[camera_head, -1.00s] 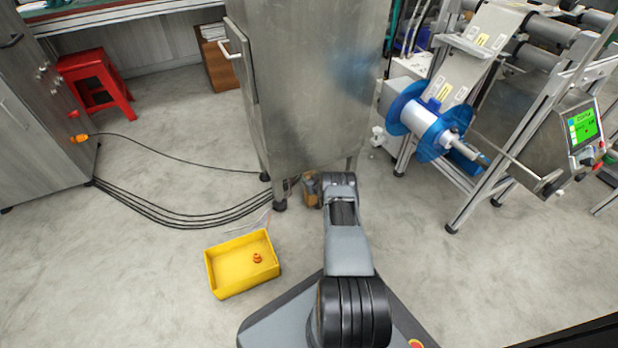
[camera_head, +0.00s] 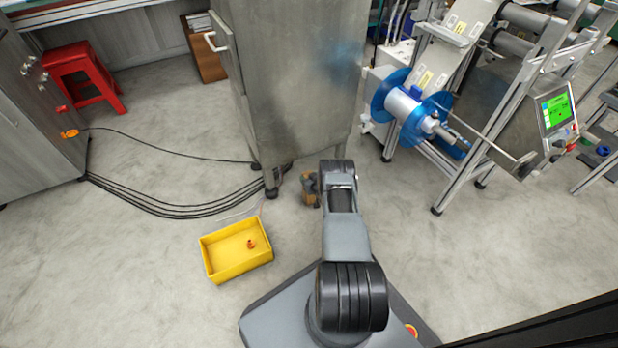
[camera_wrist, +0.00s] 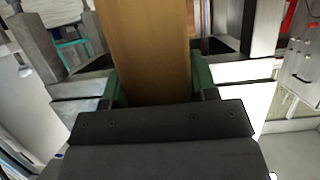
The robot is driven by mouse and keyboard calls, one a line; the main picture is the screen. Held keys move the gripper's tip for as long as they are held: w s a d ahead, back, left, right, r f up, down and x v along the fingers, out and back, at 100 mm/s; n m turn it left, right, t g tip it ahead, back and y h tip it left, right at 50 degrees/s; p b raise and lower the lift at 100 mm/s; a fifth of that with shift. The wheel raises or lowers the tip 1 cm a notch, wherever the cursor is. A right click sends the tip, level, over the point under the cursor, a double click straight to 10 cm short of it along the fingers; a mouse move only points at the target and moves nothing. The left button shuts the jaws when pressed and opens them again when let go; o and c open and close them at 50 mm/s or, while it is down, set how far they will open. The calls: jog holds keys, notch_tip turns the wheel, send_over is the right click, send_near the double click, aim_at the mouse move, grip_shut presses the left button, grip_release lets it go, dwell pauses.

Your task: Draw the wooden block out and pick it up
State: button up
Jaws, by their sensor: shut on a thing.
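The wooden block (camera_wrist: 146,45) is a plain brown bar in the wrist view, running from the top edge down between the green pads of my gripper (camera_wrist: 160,88). The pads are shut on its two sides. In the head view a small part of the block (camera_head: 311,199) shows at the left of my wrist, just in front of the steel cabinet (camera_head: 295,85). My arm hides most of the gripper and block there, so I cannot tell how high the block is above the floor.
Black cables (camera_head: 170,209) run to the cabinet. A machine with a blue reel (camera_head: 410,105) stands at right. The floor between it and my base is clear.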

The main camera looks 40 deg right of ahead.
jog(key=o, duration=1.2)
jog(key=shift+c, duration=0.2)
jog(key=p+v, duration=0.6)
jog(key=v, duration=0.7)
jog(key=shift+s, duration=0.4)
jog(key=shift+a+r, duration=0.1)
jog(key=shift+r, duration=0.05)
